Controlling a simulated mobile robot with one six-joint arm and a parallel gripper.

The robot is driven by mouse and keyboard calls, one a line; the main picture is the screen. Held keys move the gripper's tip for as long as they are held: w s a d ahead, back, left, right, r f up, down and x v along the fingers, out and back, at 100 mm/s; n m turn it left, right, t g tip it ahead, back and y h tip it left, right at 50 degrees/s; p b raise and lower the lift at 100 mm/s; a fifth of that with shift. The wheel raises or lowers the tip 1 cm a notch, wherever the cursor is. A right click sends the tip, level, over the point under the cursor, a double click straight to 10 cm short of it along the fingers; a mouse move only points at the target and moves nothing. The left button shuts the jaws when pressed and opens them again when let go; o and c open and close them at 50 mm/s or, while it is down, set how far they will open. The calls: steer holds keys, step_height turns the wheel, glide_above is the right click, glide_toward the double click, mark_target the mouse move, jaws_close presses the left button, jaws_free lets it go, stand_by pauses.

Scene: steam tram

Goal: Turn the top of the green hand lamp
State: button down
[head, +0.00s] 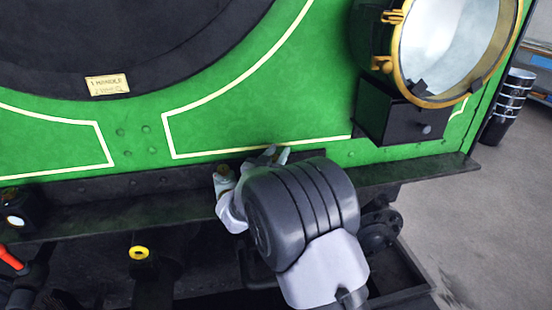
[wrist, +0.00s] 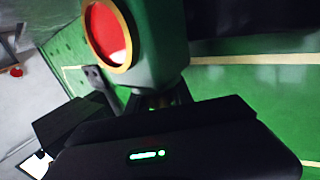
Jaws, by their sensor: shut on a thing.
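The green hand lamp (wrist: 165,45) fills the upper middle of the wrist view, tilted, with a red lens (wrist: 107,38) in a brass ring. A narrower dark part (wrist: 158,101) at its near end, which looks like its top, meets my gripper (wrist: 162,108). My gripper is shut on this part; the fingertips are mostly hidden behind the gripper's dark body. In the head view my gripper (head: 275,155) is at the ledge below the green panel, largely hidden by my arm. I cannot make out the lamp clearly there.
The green tram front (head: 240,110) rises behind a dark ledge (head: 430,168). A large brass-rimmed headlamp (head: 450,45) sits on a black box (head: 400,122) to the right. A yellow-ringed fitting (head: 139,252) and a red-ended part (head: 10,258) lie below left. Open pavement is at right.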

steer(key=shift+d+m+g+h, duration=0.15)
steer(key=shift+m+g+h, duration=0.15)
steer(key=shift+m+h, duration=0.45)
steer(key=shift+h, duration=0.45)
steer(key=c, duration=1.1)
jaws_free()
steer(key=shift+s, duration=0.1)
steer(key=p+v, duration=0.4)
steer(key=v, duration=1.3)
steer(key=shift+s+r, duration=0.15)
steer(key=shift+r, duration=0.05)
